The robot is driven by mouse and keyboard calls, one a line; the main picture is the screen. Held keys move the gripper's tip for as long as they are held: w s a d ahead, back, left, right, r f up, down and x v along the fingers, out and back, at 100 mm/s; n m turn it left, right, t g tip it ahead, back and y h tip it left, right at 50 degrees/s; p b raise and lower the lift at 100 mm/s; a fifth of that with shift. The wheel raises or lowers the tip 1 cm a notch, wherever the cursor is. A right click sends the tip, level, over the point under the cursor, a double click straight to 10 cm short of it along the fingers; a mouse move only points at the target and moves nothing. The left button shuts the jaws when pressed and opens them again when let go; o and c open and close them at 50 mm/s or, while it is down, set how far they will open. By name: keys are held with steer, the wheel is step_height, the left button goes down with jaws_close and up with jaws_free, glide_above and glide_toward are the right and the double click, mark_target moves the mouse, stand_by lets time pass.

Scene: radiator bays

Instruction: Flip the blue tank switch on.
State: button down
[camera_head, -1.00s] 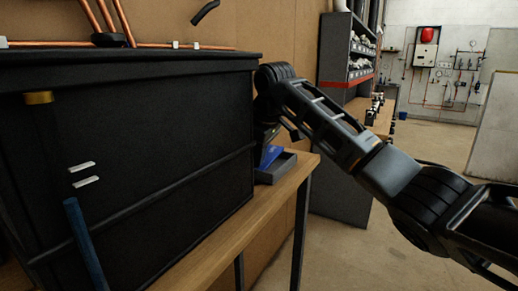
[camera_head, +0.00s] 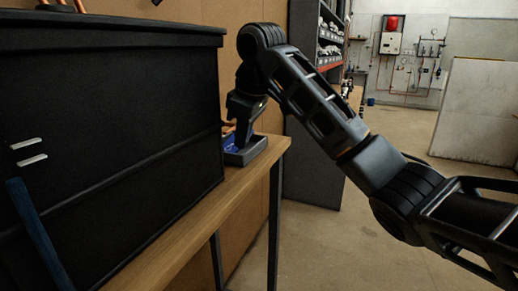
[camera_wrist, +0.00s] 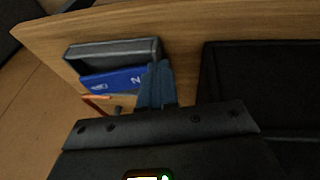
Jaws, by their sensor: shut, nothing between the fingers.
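A blue block (camera_wrist: 112,80) with a white "2" and a small white mark sits at a shallow grey tray (camera_wrist: 90,49) on the wooden bench. Some of its blue also shows in the head view (camera_head: 233,148), inside the tray (camera_head: 256,152). I cannot tell whether this block is the tank switch, and no on or off mark is readable. My gripper (camera_wrist: 157,67) is shut and empty, its fingers just right of the block in the wrist view. In the head view my gripper (camera_head: 242,140) points down at the tray and hides part of it.
A large black tank (camera_head: 120,110) stands on the bench (camera_head: 200,205) left of my gripper. A blue bar (camera_head: 35,235) leans at its front. A thin orange piece (camera_wrist: 96,97) lies by the blue block. Grey shelving (camera_head: 315,150) stands behind; open floor is to the right.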

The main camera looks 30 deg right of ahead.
steer(key=s+d, duration=0.1)
steer(key=s, duration=0.5)
steer(key=shift+s, duration=0.15)
stand_by(0.4)
